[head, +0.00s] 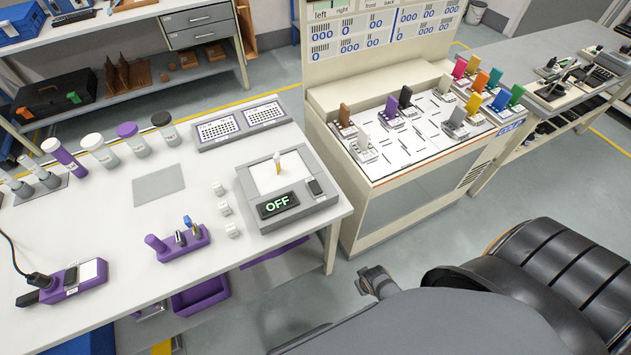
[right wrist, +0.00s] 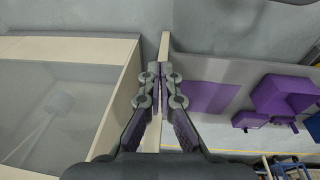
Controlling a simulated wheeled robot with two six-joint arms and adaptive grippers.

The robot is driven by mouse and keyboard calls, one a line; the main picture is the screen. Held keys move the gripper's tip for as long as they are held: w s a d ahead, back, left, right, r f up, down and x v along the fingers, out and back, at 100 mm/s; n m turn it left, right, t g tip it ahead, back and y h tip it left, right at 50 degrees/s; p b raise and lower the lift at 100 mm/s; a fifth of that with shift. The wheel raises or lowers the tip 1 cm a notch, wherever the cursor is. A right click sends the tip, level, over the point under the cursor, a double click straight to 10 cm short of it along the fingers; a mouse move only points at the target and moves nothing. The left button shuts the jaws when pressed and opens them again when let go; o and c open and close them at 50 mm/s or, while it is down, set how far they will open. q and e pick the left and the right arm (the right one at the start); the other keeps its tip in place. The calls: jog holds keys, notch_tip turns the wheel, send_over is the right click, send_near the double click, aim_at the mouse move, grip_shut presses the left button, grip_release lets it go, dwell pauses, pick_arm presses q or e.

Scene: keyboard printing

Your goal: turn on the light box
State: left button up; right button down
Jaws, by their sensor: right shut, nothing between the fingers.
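The light box (head: 325,202) is a grey unit at the right end of the white table in the head view. Its dark display (head: 278,205) reads OFF in green. A small dark switch (head: 315,187) sits to the right of the display. A small upright yellowish piece stands on its white panel (head: 262,178). My right gripper (head: 367,281) is below and to the right of the light box, apart from it. In the right wrist view the right gripper (right wrist: 158,72) is shut and empty, facing the table edge region. My left gripper is not in view.
Small white cubes (head: 225,208) and a purple holder (head: 185,246) stand left of the light box. Two button panels (head: 241,127) lie behind it. A beige cabinet (head: 375,215) with coloured cards is to the right, across a narrow gap. Purple bins (head: 200,295) are below the table.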

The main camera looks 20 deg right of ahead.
jog(key=w+a+r+t, duration=0.1)
jog(key=w+r, duration=0.2)
jog(key=r, duration=0.7)
jog(key=w+a+r+t+p, duration=0.1)
jog(key=w+r, duration=0.3)
jog(key=r, duration=0.6)
jog(key=w+a+r+t, duration=0.1)
jog(key=w+r, duration=0.2)
jog(key=r, duration=0.7)
jog(key=w+a+r+t+y, duration=0.1)
jog(key=w+r+t, duration=0.5)
jog(key=w, duration=0.3)
jog(key=shift+w+a+r, duration=0.2)
jog(key=shift+a+r, duration=0.15)
jog(key=shift+r, duration=0.15)
jog(key=p, duration=0.2)
send_over(315, 188)
jog(key=f, duration=0.5)
jog(key=shift+s+f, duration=0.25)
jog(key=shift+f, duration=0.1)
jog(key=f, duration=0.2)
jog(key=shift+w+d+f, duration=0.1)
jog(key=shift+w+f, duration=0.1)
jog(key=shift+f, duration=0.8)
